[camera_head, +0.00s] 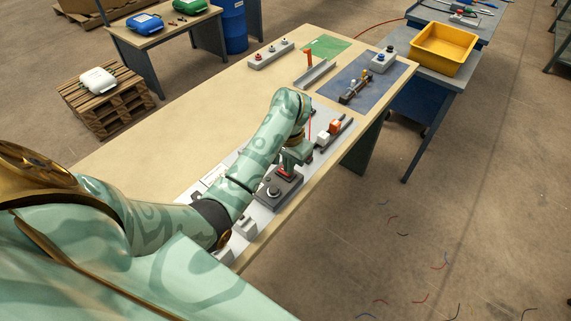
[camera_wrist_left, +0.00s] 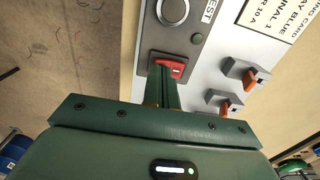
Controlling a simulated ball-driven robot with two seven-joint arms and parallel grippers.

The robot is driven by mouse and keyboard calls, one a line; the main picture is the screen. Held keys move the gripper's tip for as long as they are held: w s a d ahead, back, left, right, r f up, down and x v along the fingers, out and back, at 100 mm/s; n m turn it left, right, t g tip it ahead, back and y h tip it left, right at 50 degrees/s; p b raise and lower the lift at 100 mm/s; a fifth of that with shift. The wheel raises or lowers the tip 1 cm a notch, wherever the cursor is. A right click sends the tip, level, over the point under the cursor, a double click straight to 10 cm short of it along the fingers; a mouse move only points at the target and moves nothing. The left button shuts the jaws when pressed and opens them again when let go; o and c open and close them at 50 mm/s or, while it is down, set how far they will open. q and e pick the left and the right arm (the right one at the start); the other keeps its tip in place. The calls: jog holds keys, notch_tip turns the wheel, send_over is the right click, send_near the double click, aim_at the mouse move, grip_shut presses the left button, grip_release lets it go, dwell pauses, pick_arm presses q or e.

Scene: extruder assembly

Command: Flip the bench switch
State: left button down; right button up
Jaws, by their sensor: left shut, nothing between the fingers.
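The bench switch is a red rocker (camera_head: 286,171) on a dark grey box with a round silver button (camera_head: 273,191), near the front edge of the wooden bench. In the left wrist view the red rocker (camera_wrist_left: 168,66) is just beyond my fingertips, with the silver button (camera_wrist_left: 172,11) above it. My left gripper (camera_head: 289,162) is shut and empty, pointing down at the rocker. In the left wrist view the closed fingers (camera_wrist_left: 162,75) overlap the rocker's lower edge; I cannot tell whether they touch it. My right gripper is not in view.
Beside the switch box, the light panel carries two orange levers (camera_wrist_left: 250,83) (camera_wrist_left: 225,107) and a printed card (camera_wrist_left: 268,17). Farther along the bench are a blue mat (camera_head: 376,92), a grey channel part (camera_head: 315,74) and a button box (camera_head: 270,54). A yellow bin (camera_head: 443,48) stands beyond.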

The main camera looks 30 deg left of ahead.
pick_arm(q)
jog(key=shift+f, duration=0.3)
notch_tip(320, 180, up, 7)
jog(key=p, duration=0.5)
jog(key=shift+r+p, duration=0.1)
jog(key=shift+p, duration=0.25)
dwell(0.4)
